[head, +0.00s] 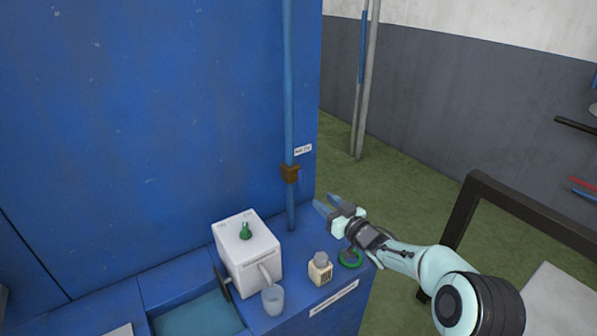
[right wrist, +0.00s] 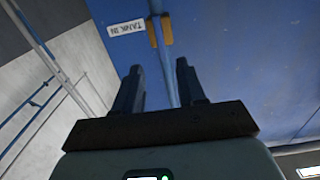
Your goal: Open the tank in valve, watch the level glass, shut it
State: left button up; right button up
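The tank in valve (head: 290,173) is a small brass-brown body on the vertical blue pipe (head: 289,90), beside a white label (head: 303,150). In the right wrist view the label (right wrist: 127,28) reads TANK IN, and the valve (right wrist: 159,30) shows just beyond the fingertips. Whether the valve is open or shut is too small to tell. My right gripper (head: 322,206) is open and empty, below and right of the valve, apart from it. It also shows in the right wrist view (right wrist: 157,72), with a clear gap between its fingers. I cannot make out a level glass. My left gripper is out of view.
A white box with a green knob (head: 250,262) stands on the blue counter. Near it are a pale cup (head: 272,301), a small cream container (head: 320,270) and a green ring (head: 350,262). A dark frame (head: 520,205) stands at right. Green floor lies open behind.

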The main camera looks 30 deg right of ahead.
aim_at(303, 181)
jog(key=w+p, duration=0.1)
jog(key=w, duration=0.3)
jog(key=w+p, duration=0.2)
jog(key=w, duration=0.2)
jog(key=w+a+r+p, duration=0.1)
jog(key=w, duration=0.2)
jog(key=shift+w+p, duration=0.35)
jog(key=shift+w, duration=0.05)
jog(key=shift+w+f, duration=0.25)
jog(key=shift+w, duration=0.4)
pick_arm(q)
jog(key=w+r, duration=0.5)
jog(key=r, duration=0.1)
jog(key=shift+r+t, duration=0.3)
pick_arm(e)
jog(key=shift+s, duration=0.1)
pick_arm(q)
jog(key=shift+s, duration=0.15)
pick_arm(e)
grip_shut()
